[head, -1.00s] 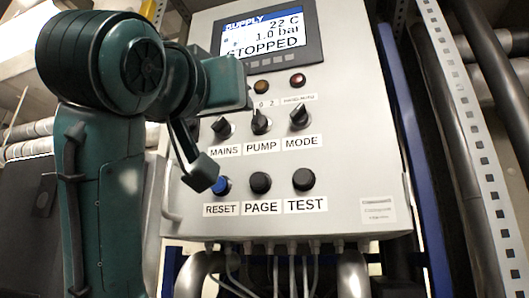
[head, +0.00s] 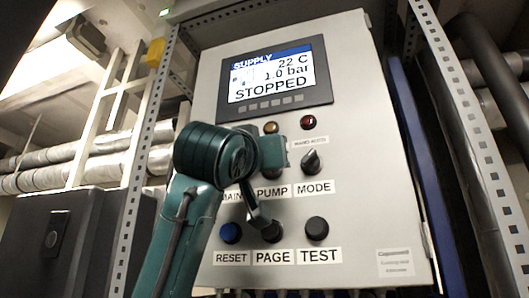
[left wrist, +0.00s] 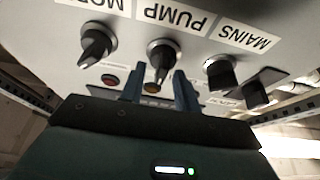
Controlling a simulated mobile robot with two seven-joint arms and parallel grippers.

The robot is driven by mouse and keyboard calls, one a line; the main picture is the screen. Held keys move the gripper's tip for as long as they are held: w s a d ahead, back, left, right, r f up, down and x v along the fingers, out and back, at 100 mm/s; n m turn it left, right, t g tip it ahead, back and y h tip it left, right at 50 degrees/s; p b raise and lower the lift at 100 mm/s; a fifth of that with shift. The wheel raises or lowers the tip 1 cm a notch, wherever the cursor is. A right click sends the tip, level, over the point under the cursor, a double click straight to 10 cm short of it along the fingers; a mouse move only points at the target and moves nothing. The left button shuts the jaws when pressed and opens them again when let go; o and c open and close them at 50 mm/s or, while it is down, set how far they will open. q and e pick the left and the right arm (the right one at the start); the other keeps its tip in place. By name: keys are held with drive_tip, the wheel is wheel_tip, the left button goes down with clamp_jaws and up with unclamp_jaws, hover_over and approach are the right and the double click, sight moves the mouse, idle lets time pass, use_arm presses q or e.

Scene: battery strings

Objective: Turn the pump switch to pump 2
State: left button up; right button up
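The pump switch (left wrist: 162,60) is a black rotary knob on the grey control panel (head: 350,130). The left wrist view shows the panel upside down, with the knob's pointer aimed down toward the amber lamp. My left gripper (left wrist: 158,74) is open, its two blue fingers apart on either side of the pump switch's lower part. I cannot tell whether they touch it. In the head view my left gripper (head: 273,155) covers the pump switch above the PUMP label (head: 272,191). My right gripper is not in view.
The mode switch (head: 312,161) is right of the pump switch; the mains switch (left wrist: 221,72) is on its other side. Below are the blue reset button (head: 230,233) and black test button (head: 317,229). The display (head: 277,78) reads STOPPED. Metal posts flank the panel.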

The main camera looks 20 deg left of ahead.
use_arm(q)
drive_tip(key=shift+c, duration=0.3)
drive_tip(key=c, duration=0.6)
drive_tip(key=shift+o, duration=0.2)
